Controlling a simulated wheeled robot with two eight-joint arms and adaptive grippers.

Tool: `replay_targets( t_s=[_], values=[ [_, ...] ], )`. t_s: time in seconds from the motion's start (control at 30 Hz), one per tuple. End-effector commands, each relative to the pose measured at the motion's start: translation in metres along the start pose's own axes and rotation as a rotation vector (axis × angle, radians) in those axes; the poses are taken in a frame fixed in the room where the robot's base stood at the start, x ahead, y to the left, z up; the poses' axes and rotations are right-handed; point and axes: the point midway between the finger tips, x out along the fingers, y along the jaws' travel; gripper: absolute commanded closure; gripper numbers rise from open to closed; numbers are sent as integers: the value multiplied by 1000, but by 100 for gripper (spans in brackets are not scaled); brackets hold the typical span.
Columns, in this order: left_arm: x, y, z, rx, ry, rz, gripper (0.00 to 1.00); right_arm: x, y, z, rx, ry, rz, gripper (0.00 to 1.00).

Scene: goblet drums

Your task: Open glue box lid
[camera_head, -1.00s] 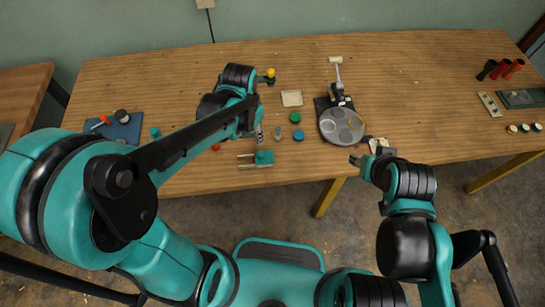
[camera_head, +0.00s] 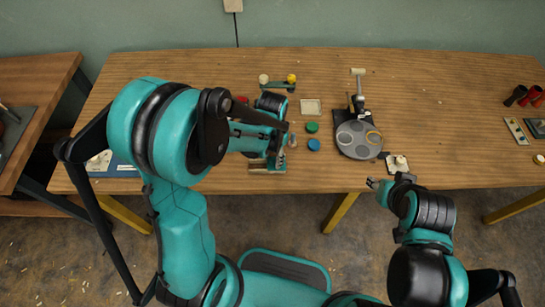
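No box can be surely told as the glue box. Small round green (camera_head: 312,127) and blue (camera_head: 313,145) containers stand on the workbench, with a small greyish item (camera_head: 293,141) to their left. My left gripper (camera_head: 282,152) is low over the bench, left of the blue container and beside a teal tool with pale bars (camera_head: 258,168). Its fingers are too small and partly hidden to tell their opening. My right gripper (camera_head: 372,183) is at the bench's front edge, below a small plate with a pale round part (camera_head: 397,163); its fingers are unclear.
A grey round disc device (camera_head: 358,140) stands right of the containers. A pale square tray (camera_head: 311,107) lies behind them. White and yellow knobs (camera_head: 291,78) stand farther back. Red and black cups (camera_head: 530,95) are at far right. The bench (camera_head: 450,110) is clear between.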

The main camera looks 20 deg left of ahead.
Motion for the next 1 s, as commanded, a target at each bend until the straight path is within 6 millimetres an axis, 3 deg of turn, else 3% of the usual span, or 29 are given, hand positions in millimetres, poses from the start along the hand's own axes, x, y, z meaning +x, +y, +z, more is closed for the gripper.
replay_targets(
  t_s=[0.13, 0.3, 0.5, 0.8, 1.0],
  values=[
    [-1, 0, 0, 0, 0, 0, 61, 0, 0, 0, 0, 0, 0, 60],
    [-1, 0, 0, 0, 0, 0, 100, 0, 0, 0, 0, 0, 0, 60],
    [0, -2, 2, -2, 0, 0, 100, 0, 0, 0, 0, 0, 0, 60],
    [0, -39, 38, -4, 0, 0, 100, 2, 0, 2, 0, 0, 0, 60],
    [0, -43, 43, 0, 1, 0, 100, 2, 0, 2, 0, 0, 0, 60]
  ],
)
